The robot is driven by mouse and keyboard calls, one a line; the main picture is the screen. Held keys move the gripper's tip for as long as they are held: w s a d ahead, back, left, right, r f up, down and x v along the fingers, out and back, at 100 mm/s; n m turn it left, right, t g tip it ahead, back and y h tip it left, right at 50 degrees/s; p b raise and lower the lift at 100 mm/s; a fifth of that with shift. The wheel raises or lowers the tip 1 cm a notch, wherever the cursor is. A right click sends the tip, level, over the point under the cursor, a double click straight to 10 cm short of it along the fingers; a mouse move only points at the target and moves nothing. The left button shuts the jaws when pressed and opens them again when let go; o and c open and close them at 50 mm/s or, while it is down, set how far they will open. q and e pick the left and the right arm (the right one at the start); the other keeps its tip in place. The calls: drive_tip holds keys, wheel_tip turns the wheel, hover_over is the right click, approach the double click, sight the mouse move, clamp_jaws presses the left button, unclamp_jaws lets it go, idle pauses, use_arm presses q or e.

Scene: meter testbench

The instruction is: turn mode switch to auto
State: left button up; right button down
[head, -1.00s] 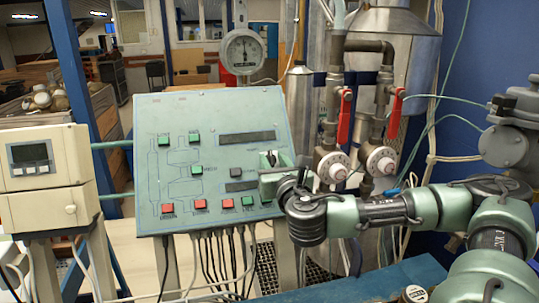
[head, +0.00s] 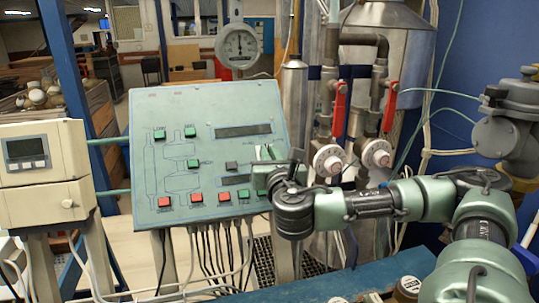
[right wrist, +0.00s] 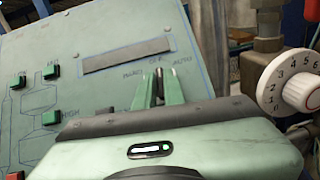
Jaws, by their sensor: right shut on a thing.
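The control panel (head: 190,145) is a tilted grey-green board left of centre in the head view, and it also shows in the right wrist view (right wrist: 120,85). Labels for the mode switch, reading OFF and AUTO on the right part, stand just above my fingertips in the wrist view. My right gripper (head: 267,155) is at the panel's right side, its fingers pointing at the board. In the wrist view the two green fingers (right wrist: 160,82) are shut on the mode switch, which they mostly hide. I cannot read its pointer direction. My left gripper is not in view.
Green buttons (head: 191,132) and red buttons (head: 164,201) sit on the panel near a dark display strip (head: 243,131). A white numbered dial (right wrist: 299,84) and pipes with red levers (head: 339,114) stand right of the panel. A meter box (head: 42,165) is at the left.

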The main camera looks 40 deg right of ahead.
drive_tip(key=shift+w+a+f+m+g+h, duration=0.15)
drive_tip(key=shift+m+g+h, duration=0.4)
drive_tip(key=shift+m, duration=0.45)
drive_tip(key=m+g+h, duration=0.1)
drive_tip(key=m+g, duration=0.1)
drive_tip(key=m, duration=0.1)
drive_tip(key=shift+m+h, duration=0.3)
drive_tip(key=shift+h, duration=0.05)
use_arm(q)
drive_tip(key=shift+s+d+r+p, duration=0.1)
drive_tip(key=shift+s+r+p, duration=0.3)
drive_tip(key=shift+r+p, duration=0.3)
use_arm(e)
drive_tip(key=shift+w+a+r+m+g+h, duration=0.15)
drive_tip(key=shift+m+g+h, duration=0.15)
drive_tip(key=shift+m+g, duration=0.7)
drive_tip(key=shift+d+r+m+g+h, duration=0.15)
drive_tip(key=shift+m+g+h, duration=0.25)
drive_tip(key=shift+m, duration=1)
drive_tip(key=shift+g, duration=0.25)
drive_tip(key=c, duration=1.5)
unclamp_jaws()
